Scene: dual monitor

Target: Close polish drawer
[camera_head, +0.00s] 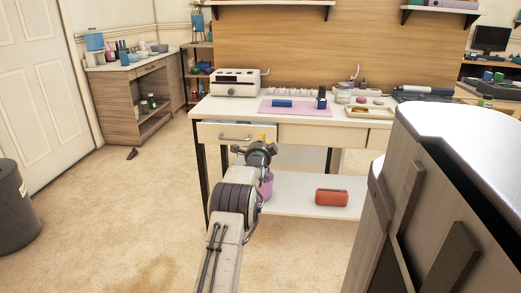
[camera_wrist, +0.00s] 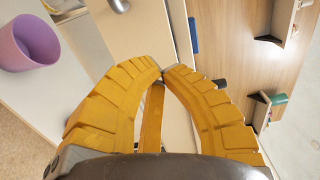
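The polish drawer is most likely the left desk drawer (camera_head: 215,130), a pale front with a curved metal handle (camera_head: 235,137). It appears to stand out a little from the desk, but I cannot tell how far. My gripper (camera_head: 262,137) is in front of the desk, just right of the handle, and hides the drawer's right end. In the wrist view my gripper's yellow fingers (camera_wrist: 162,69) meet at the tips with nothing between them. The metal handle (camera_wrist: 119,4) shows at the top edge of that view, apart from the fingers.
The desk top (camera_head: 225,107) holds a white device (camera_head: 236,83), a purple mat (camera_head: 292,113) and small items. A purple bin (camera_wrist: 28,42) and a red case (camera_head: 331,197) are on the lower shelf. A grey-topped cabinet (camera_head: 460,125) blocks the right.

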